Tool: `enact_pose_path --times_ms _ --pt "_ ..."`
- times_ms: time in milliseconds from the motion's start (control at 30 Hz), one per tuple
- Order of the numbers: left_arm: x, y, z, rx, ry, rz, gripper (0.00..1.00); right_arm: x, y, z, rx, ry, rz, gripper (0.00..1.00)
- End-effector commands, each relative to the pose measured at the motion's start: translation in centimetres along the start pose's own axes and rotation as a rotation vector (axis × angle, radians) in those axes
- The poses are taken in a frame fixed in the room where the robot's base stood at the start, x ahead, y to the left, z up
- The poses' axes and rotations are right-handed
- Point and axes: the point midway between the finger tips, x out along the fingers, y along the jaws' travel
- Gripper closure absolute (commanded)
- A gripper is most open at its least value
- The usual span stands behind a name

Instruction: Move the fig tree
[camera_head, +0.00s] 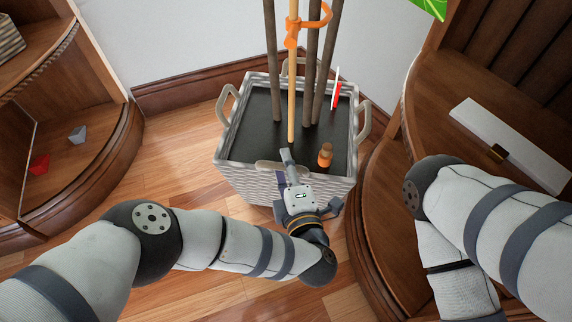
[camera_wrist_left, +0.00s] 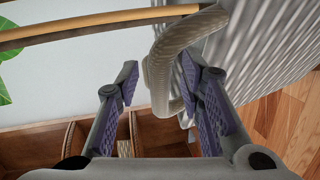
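The fig tree stands in a square woven grey basket (camera_head: 240,168) with loop handles, filled with dark soil. Several brown stems (camera_head: 273,60) and a pale stake (camera_head: 292,75) rise from it; a green leaf (camera_head: 430,8) shows at the top edge. My left gripper (camera_head: 281,165) is at the basket's front rim, by the front handle. In the left wrist view its fingers (camera_wrist_left: 160,85) are apart, with the woven handle (camera_wrist_left: 163,65) between them and a visible gap on the left finger's side. My right arm (camera_head: 490,220) is at the right; its gripper is out of view.
Wooden shelving (camera_head: 85,165) stands at the left and a curved wooden step unit (camera_head: 385,215) close at the basket's right. The wall and baseboard (camera_head: 185,92) are behind. Bare wood floor (camera_head: 180,150) lies left of the basket.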

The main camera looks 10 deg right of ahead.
Motion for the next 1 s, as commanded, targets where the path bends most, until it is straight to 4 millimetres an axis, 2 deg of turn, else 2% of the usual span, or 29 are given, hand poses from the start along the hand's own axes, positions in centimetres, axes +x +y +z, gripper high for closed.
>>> enact_pose_path --times_ms 167,267,367,567,733,1000 --pt "0.0 0.0 -0.1 0.000 0.003 0.001 0.65 0.0 0.0 0.0 0.000 0.000 0.000 0.60" --pt "-1.1 0.0 -0.1 0.000 0.001 -0.001 0.65 0.0 0.0 0.0 0.000 0.000 0.000 0.60" --pt "-3.7 -0.1 0.0 0.000 -0.002 -0.003 0.65 0.0 0.0 0.0 0.000 0.000 0.000 0.60" --pt "-10.2 -0.1 0.1 0.000 -0.003 -0.004 0.65 0.0 0.0 0.0 0.000 0.000 0.000 0.60" --pt "-11.6 -0.5 0.4 -0.008 -0.011 -0.020 0.65 0.0 0.0 0.0 0.000 0.000 0.000 0.60" --pt "-12.0 0.0 0.0 0.001 0.002 0.000 0.65 0.0 0.0 0.0 0.000 0.000 0.000 0.60"
